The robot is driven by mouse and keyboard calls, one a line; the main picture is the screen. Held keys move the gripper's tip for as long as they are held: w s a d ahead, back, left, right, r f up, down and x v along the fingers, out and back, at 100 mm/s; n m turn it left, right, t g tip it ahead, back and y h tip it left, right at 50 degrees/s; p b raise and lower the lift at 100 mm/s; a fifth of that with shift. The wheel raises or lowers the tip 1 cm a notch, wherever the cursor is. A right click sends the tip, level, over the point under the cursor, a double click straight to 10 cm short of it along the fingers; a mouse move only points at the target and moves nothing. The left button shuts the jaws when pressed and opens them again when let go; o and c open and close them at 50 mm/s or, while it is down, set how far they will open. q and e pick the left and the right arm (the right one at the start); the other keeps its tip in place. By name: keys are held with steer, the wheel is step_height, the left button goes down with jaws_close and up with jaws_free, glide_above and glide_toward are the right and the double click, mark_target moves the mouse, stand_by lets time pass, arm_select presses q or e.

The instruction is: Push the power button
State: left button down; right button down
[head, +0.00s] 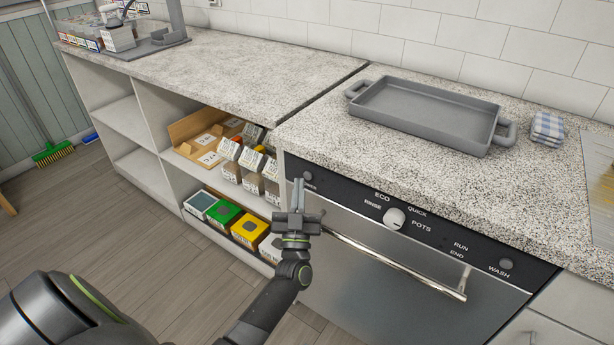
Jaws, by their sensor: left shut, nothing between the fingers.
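The power button (307,176) is a small round dark button at the left end of the black control panel (345,200) on the dishwasher. Its label is partly hidden by my gripper; only the last letters show. My left gripper (298,184) is shut and empty, its fingers pointing up just left of the button. I cannot tell whether the fingertips touch the panel. My right gripper is not in view.
The panel also carries a pale dial (394,218) and a round button by "WASH" (506,264). A bar handle (400,265) crosses the door below. A grey tray (425,113) and folded cloth (547,128) lie on the counter. Left shelves hold boxes (250,231).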

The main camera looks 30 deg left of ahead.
arm_select(q)
steer(key=shift+w, duration=0.1)
stand_by(0.6)
steer(key=shift+w, duration=0.35)
steer(key=shift+w, duration=0.4)
stand_by(0.6)
steer(key=shift+s, duration=0.15)
steer(key=shift+s+p, duration=0.4)
steer(key=shift+s, duration=0.3)
steer(key=s+p, duration=0.2)
steer(key=s, duration=0.3)
steer(key=shift+a, duration=0.2)
